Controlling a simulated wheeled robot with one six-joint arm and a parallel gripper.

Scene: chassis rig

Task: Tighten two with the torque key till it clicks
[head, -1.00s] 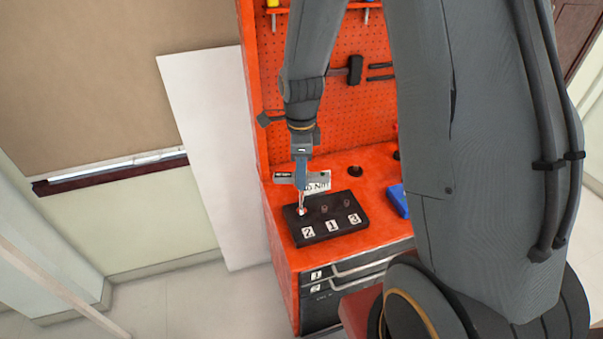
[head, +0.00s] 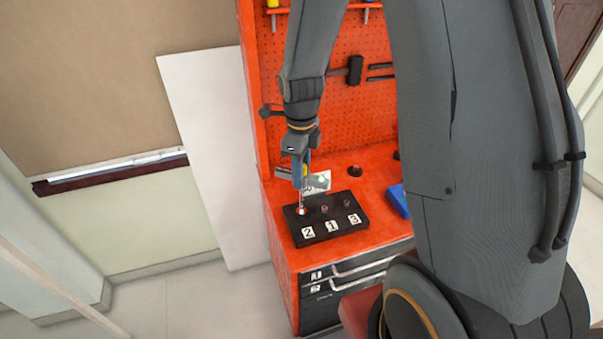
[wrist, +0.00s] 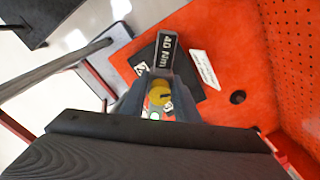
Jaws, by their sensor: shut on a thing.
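My gripper (head: 300,178) is shut on the torque key and holds it upright over the left end of the black block (head: 336,228). The key's thin shaft (head: 302,201) reaches down to the red-and-white fastener (head: 301,211) behind label 2. In the wrist view the key's grey arm (wrist: 167,55) reads "40 Nm", and its yellow round top (wrist: 160,93) sits between the fingers. A small green spot (head: 323,180) shows by the key in the head view. Fasteners one (head: 324,209) and three (head: 346,203) stand free to the right.
The block lies on an orange bench (head: 288,247) before an orange pegboard (head: 335,120) with hanging tools. A white card (wrist: 203,68) lies behind the block. A blue object (head: 397,200) is at the right, partly hidden by my arm. A dark round hole (head: 355,171) is behind.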

